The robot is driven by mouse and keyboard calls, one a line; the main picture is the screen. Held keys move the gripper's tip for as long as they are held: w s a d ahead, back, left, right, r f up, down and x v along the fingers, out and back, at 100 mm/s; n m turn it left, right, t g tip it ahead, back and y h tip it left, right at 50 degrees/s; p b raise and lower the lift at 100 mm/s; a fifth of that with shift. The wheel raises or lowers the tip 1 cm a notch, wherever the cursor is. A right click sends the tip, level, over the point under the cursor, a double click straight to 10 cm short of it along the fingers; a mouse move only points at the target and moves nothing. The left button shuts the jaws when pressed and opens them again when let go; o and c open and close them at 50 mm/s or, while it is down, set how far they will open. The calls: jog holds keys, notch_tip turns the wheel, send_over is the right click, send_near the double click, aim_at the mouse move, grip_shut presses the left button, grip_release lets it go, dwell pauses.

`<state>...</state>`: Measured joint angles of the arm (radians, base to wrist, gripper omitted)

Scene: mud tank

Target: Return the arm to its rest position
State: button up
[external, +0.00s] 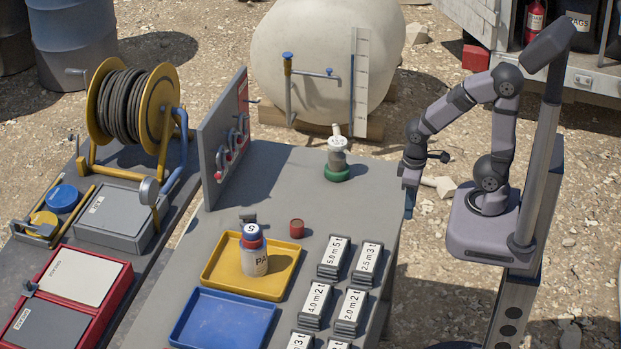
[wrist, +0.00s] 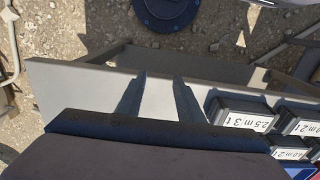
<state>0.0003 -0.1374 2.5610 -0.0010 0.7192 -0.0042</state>
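My arm is folded on its pedestal at the right, with my gripper (external: 409,200) pointing down beside the right edge of the grey table (external: 270,190). In the wrist view my gripper (wrist: 161,82) has its two fingers apart, and only a bare pale surface shows between them. It is open and empty. No object touches it in either view.
A bottle (external: 254,258) stands in a yellow tray (external: 216,268), beside a blue tray (external: 190,333). Labelled dark blocks (external: 333,257) stand at the table's right side. A green-based fitting (external: 337,172) stands near the back. The table's middle is mostly clear.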

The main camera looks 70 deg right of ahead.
notch_tip(320, 180, up, 5)
jog(key=p, duration=0.4)
dwell(0.8)
